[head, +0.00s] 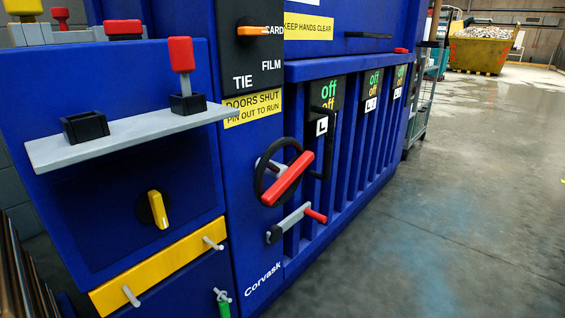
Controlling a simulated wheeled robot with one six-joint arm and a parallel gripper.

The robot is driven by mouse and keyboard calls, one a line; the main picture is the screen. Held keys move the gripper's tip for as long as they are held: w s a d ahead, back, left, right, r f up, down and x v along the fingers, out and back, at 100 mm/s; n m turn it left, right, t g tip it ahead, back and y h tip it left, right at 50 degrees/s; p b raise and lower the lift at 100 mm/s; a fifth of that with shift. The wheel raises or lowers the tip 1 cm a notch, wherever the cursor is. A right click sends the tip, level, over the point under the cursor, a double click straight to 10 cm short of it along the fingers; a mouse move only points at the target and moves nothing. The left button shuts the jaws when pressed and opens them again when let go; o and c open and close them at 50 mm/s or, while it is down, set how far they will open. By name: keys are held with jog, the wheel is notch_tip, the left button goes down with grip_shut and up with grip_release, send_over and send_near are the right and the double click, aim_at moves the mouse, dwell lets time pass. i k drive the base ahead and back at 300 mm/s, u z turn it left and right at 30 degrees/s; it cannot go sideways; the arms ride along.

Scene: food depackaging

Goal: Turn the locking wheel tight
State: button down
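The locking wheel (287,178) is on the front of the blue machine, near the middle of the head view. It has a black round rim, a grey part behind it and a red bar slanting across it from lower left to upper right. How tight it sits cannot be told. Below it is a grey lever (290,222) with a red grip at its right end. My gripper is not in view, and nothing touches the wheel.
A grey shelf (130,140) juts out at the left, with a red-headed key (181,55) in a black holder. A yellow knob (158,209) and a yellow drawer front (160,265) are below. Black latches (324,120) line the doors. The concrete floor (450,210) at right is clear.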

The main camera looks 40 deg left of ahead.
aim_at(291, 174)
jog(key=z, duration=0.05)
jog(key=k, duration=0.45)
jog(key=u, duration=0.9)
jog(key=i, duration=0.7)
jog(key=u, duration=0.7)
